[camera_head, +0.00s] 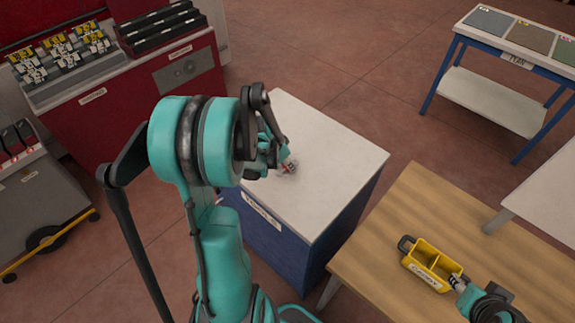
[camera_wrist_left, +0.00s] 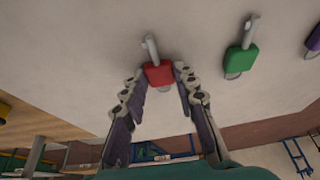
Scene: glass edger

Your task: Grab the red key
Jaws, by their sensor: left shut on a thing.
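The red key (camera_wrist_left: 158,75) shows in the left wrist view, with a red head and a silver shaft pointing up in the picture. My left gripper (camera_wrist_left: 159,78) is shut on its red head, one finger on each side. In the head view my left gripper (camera_head: 288,168) is low over the white top of a blue cabinet (camera_head: 335,155), and a small bit of red shows at its tips. My right gripper (camera_head: 458,284) is at the right end of a yellow caddy (camera_head: 418,256); its fingers are too small to read.
The caddy stands on a wooden table (camera_head: 400,205). A red cabinet (camera_head: 135,105) is at the back left, a blue-framed stand (camera_head: 490,105) at the right.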

